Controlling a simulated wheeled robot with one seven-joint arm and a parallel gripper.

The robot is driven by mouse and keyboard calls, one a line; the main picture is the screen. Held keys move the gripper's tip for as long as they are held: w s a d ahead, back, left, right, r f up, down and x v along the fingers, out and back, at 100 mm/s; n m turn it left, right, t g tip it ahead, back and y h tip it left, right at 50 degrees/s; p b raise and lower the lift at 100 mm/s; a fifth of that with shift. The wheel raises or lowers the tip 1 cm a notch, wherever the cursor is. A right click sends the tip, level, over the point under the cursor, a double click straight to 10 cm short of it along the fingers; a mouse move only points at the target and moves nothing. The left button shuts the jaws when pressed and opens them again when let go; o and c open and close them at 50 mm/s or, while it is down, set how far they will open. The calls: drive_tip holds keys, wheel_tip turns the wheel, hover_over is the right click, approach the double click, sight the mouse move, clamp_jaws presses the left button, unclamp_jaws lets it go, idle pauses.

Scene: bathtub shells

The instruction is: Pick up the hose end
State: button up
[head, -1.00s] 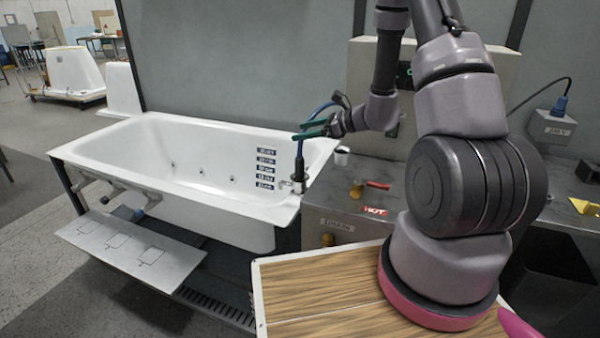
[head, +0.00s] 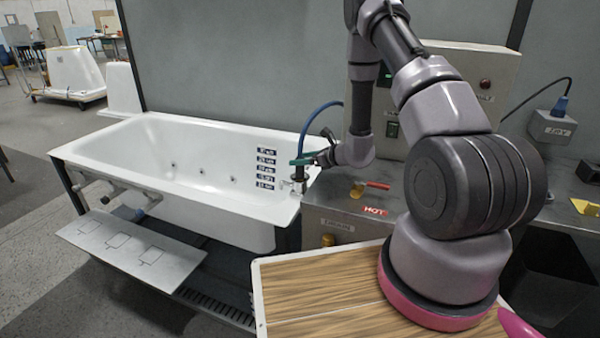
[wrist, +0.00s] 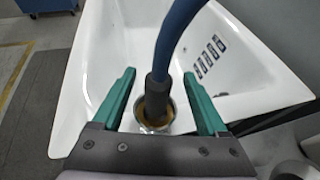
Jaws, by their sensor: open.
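The blue hose (head: 318,112) arches down to its dark hose end (head: 300,186) at the bath's right rim. In the wrist view, the dark hose end (wrist: 156,94) stands in a round metal holder (wrist: 168,122) with an amber inside. My gripper (head: 299,161) is low at the hose end, with green fingers. In the wrist view my gripper (wrist: 159,75) is open, with one finger on each side of the hose end and visible gaps between. The grip depth is hard to judge.
The white bathtub (head: 165,150) lies left of my gripper, with a row of labels (head: 265,170) inside. A metal bench with a red-handled valve (head: 375,185) and a grey control box (head: 470,85) are at the right. A wooden board (head: 330,295) is in front.

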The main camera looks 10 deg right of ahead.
drive_tip(key=x, duration=0.3)
drive_tip(key=shift+w+a+f, duration=0.2)
drive_tip(key=shift+a+f, duration=0.05)
drive_tip(key=shift+a, duration=0.05)
clamp_jaws()
